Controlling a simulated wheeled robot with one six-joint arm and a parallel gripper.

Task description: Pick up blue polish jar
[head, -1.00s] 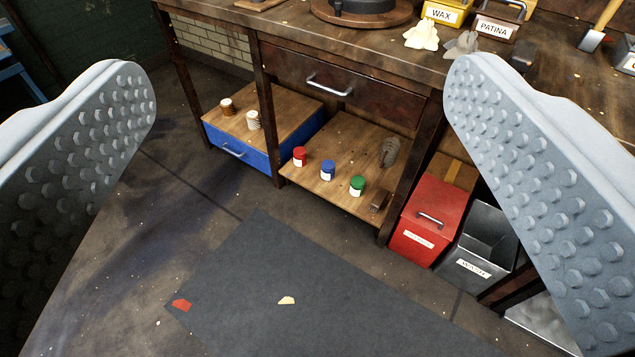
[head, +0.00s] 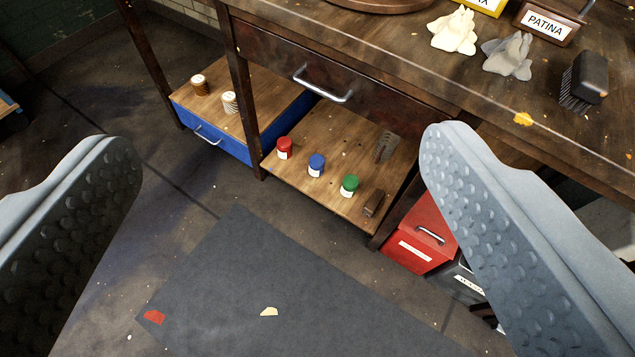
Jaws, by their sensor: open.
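The blue polish jar (head: 317,165) stands upright on the low wooden shelf under the workbench, with a blue lid and a pale label. A red jar (head: 284,148) stands to its left and a green jar (head: 349,186) to its right, with gaps between them. My gripper (head: 282,150) is open and empty. Its two grey, studded fingers frame the left and right of the view, and the jar shows between them, farther off beneath the bench.
The workbench top (head: 400,60) and its drawer (head: 320,80) overhang the shelf. A bench leg (head: 240,110) stands left of the jars. A brush (head: 374,202) lies right of the green jar. A red box (head: 420,235) stands at right. The dark mat (head: 260,280) in front is mostly clear.

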